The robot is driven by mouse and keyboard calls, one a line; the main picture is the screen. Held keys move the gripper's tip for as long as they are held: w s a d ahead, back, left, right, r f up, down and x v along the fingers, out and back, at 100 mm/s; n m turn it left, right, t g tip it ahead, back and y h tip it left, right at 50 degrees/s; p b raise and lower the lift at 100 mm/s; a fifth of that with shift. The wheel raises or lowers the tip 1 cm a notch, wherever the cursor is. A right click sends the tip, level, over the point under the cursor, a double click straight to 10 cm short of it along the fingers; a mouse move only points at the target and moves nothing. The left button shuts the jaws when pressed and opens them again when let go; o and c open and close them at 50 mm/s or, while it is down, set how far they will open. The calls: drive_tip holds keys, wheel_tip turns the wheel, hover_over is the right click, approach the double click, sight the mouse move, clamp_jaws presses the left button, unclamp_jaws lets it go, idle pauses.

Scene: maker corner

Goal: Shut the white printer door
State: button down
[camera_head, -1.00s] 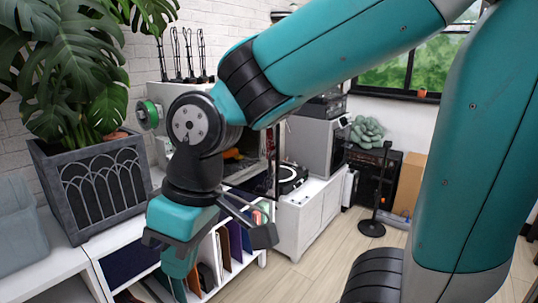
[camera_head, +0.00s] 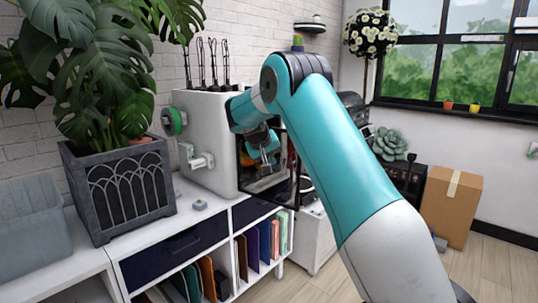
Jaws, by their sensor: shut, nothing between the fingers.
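The white printer (camera_head: 208,138) stands on the white shelf unit against the brick wall, left of my arm. Its dark-framed door (camera_head: 283,190) shows at the front right, beside the dark front opening. The door looks swung out, but my arm hides part of it and its exact angle is unclear. My gripper (camera_head: 268,157) is shut and empty, in front of the opening and close to the door. I cannot tell whether it touches the door.
A plant in a grey planter (camera_head: 118,188) stands left of the printer. A green spool (camera_head: 173,121) sticks out from the printer's side. The shelf unit (camera_head: 215,212) holds upright folders below. A cardboard box (camera_head: 450,207) stands on the floor at right.

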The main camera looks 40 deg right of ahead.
sight(286, 166)
drive_tip(key=shift+s+d+f+p, duration=0.1)
drive_tip(key=shift+d+f+p, duration=0.2)
drive_tip(key=shift+d+f, duration=0.6)
drive_tip(key=shift+s+d+f+p, duration=0.1)
drive_tip(key=shift+d+f+p, duration=0.35)
drive_tip(key=shift+d, duration=0.9)
drive_tip(key=shift+s+d+f+p, duration=0.1)
drive_tip(key=shift+d+f+p, duration=0.1)
drive_tip(key=shift+d+f, duration=0.75)
drive_tip(key=shift+d+r, duration=0.15)
drive_tip(key=shift+d, duration=0.1)
